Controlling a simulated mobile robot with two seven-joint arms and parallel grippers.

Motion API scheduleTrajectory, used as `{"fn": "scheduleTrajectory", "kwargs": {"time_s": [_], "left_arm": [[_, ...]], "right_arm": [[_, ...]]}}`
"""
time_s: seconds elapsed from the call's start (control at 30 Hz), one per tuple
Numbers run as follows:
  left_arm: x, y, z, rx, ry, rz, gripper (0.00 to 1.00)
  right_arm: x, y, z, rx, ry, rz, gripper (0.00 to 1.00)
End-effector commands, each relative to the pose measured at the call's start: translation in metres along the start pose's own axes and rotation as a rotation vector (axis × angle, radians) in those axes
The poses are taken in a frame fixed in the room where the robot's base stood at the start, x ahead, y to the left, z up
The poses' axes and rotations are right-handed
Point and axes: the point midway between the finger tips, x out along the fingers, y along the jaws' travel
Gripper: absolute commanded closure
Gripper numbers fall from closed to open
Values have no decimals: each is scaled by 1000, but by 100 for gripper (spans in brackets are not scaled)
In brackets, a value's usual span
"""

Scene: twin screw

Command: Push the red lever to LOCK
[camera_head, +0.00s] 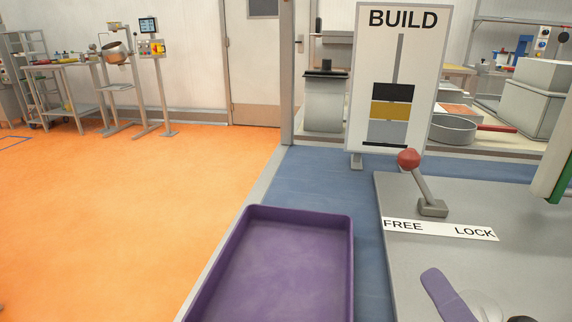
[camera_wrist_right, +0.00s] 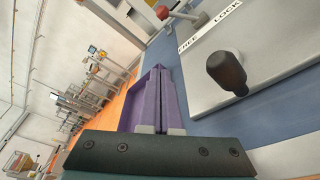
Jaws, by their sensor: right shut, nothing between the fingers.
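The lever (camera_head: 426,187) has a red ball knob (camera_head: 408,158) on a grey rod and stands on a grey plate (camera_head: 400,190). It leans left, toward the FREE side of the white FREE/LOCK label (camera_head: 438,229). In the right wrist view the red knob (camera_wrist_right: 163,12) is at the top edge. My right gripper (camera_head: 431,273), with purple fingers, is low in the head view, in front of the label and apart from the lever. Its fingers (camera_wrist_right: 161,72) are shut and empty. My left gripper is not in view.
A purple tray (camera_head: 348,270) lies left of the plate. A black knob (camera_wrist_right: 227,72) stands on the plate in the right wrist view. A BUILD board (camera_head: 354,60) stands behind. A white and green object (camera_head: 556,165) is at the right edge. Open orange floor lies left.

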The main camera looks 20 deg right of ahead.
Motion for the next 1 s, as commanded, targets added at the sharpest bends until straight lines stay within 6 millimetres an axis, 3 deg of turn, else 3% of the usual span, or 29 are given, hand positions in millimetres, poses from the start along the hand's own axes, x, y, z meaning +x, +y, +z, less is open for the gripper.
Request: {"fn": "scheduleTrajectory", "kwargs": {"time_s": [0.4, 0.8, 1.0], "left_arm": [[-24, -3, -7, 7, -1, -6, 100], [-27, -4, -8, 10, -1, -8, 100], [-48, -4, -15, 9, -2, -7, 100]], "right_arm": [[92, 4, 2, 4, -3, 2, 100], [178, 1, 1, 4, -2, 1, 100], [185, 3, 30, 2, 0, -2, 100]]}}
